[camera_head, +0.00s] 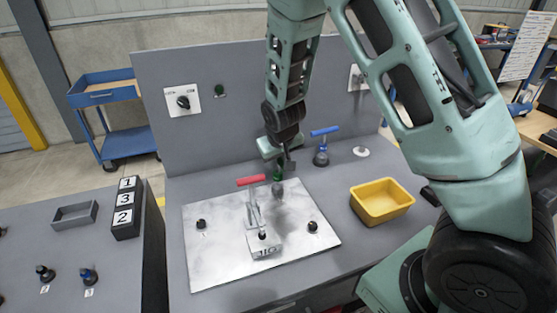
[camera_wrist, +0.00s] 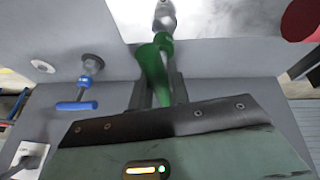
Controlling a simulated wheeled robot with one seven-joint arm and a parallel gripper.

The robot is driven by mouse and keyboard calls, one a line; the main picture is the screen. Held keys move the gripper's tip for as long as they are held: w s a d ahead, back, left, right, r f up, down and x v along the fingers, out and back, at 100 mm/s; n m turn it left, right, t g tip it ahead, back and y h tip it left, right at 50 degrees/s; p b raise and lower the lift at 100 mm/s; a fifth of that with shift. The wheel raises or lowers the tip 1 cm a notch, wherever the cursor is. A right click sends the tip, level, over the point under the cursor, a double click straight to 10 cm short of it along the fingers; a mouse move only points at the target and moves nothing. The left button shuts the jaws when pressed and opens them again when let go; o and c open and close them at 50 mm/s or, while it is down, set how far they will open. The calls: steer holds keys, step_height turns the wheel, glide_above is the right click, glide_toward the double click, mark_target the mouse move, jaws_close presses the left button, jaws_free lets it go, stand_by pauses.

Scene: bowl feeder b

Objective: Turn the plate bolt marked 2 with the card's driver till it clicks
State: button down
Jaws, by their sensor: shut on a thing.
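My gripper (camera_head: 279,163) is shut on a green-handled driver (camera_wrist: 154,70), above the far edge of the metal plate (camera_head: 215,265). The driver's silver lower end (camera_wrist: 164,16) points down at the plate; I cannot tell whether it sits on a bolt. Dark bolts stand at the plate's left (camera_head: 201,223) and right (camera_head: 312,226); their marks are not readable. A metal block (camera_head: 265,248) with a dark knob lies at the plate's front. A black card block (camera_head: 125,222) reads 1, 3, 2 from top to bottom. A blue T-handled driver (camera_head: 323,145) stands behind the plate.
A red T-handle (camera_head: 254,181) rises from the plate just left of my gripper. A yellow bin (camera_head: 382,202) stands right of the plate. A grey tray (camera_head: 74,215) and small labelled parts (camera_head: 88,276) are on the left bench. A panel (camera_head: 225,110) closes the back.

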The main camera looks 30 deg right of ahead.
steer(key=shift+r+p, duration=1.45)
steer(key=shift+r, duration=0.65)
